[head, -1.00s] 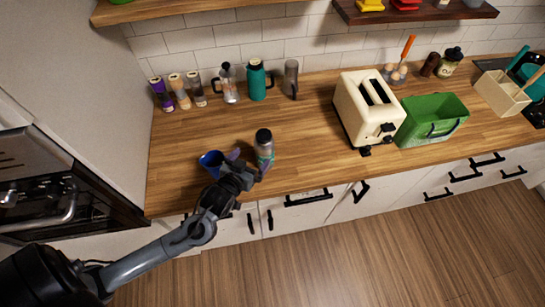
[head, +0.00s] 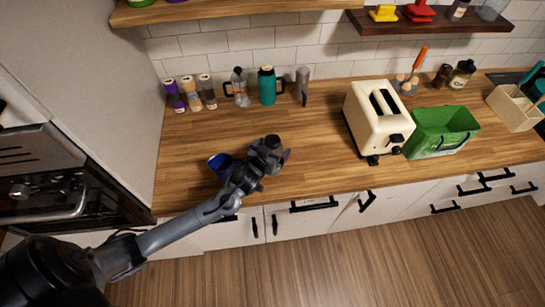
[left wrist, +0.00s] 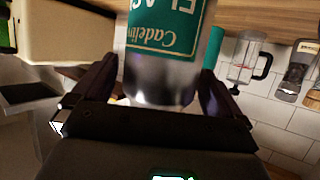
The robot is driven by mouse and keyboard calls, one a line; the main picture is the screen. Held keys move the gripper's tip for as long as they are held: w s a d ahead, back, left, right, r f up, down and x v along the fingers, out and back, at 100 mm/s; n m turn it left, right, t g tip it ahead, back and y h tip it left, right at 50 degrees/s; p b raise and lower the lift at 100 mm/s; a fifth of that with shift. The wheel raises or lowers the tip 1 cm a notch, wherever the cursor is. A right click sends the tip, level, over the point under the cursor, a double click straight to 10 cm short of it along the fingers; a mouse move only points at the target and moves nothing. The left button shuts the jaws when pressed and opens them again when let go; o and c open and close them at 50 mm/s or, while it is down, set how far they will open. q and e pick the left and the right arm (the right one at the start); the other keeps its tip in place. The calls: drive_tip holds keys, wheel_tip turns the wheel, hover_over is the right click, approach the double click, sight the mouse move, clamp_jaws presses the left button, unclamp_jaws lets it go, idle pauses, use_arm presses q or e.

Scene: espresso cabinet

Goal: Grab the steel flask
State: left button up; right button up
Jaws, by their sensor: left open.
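The steel flask (head: 272,141) stands on the wooden counter near its front edge; in the head view mostly its dark cap shows, the rest being hidden by my gripper. In the left wrist view, the flask's shiny steel body (left wrist: 160,82) with a green label lies between the two fingers. My left gripper (head: 270,152) is open around the flask, one finger on each side; it also shows in the left wrist view (left wrist: 160,72). I cannot tell whether the fingers touch it. My right gripper is not in view.
A blue mug (head: 218,164) stands just left of the flask, close to my left arm. A cream toaster (head: 372,122) and a green bin (head: 440,135) stand to the right. A teal bottle (head: 267,88) and a grey tumbler (head: 302,88) stand behind, with clear counter between.

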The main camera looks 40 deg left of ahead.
use_arm(q)
drive_tip(key=shift+w, duration=0.1)
drive_tip(key=c, duration=1.6)
drive_tip(key=shift+c, duration=0.6)
drive_tip(key=shift+r, duration=0.1)
